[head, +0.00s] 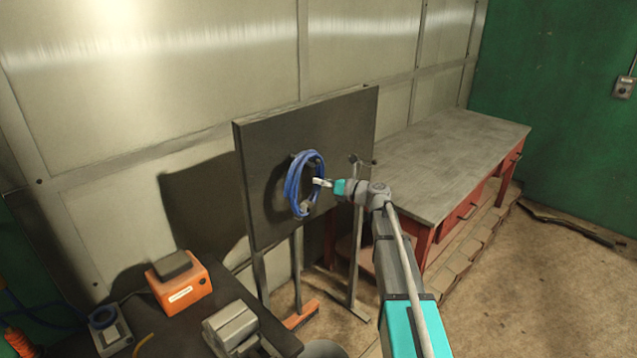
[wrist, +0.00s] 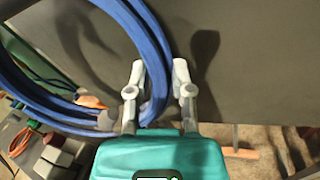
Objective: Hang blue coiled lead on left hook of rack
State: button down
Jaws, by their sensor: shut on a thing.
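The blue coiled lead (head: 293,185) hangs upright in front of a dark upright board (head: 340,120), which appears to be the rack. My gripper (head: 320,182) is at the right side of the coil. In the wrist view the blue lead (wrist: 155,65) runs down between the fingers of my gripper (wrist: 157,85), which is shut on it. Small dark parts show at the top of the coil, perhaps a hook; I cannot tell whether the coil is around it. A grey piece (wrist: 107,118) sits at the coil's lower part.
A thin metal stand (head: 357,240) rises at the board's right. A grey-topped red workbench (head: 450,160) is behind it, right. At lower left a dark table (head: 170,330) holds an orange device (head: 180,285) and grey equipment (head: 230,325).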

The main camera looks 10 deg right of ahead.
jog(key=shift+c, duration=2.2)
grip_release()
jog(key=v, duration=1.2)
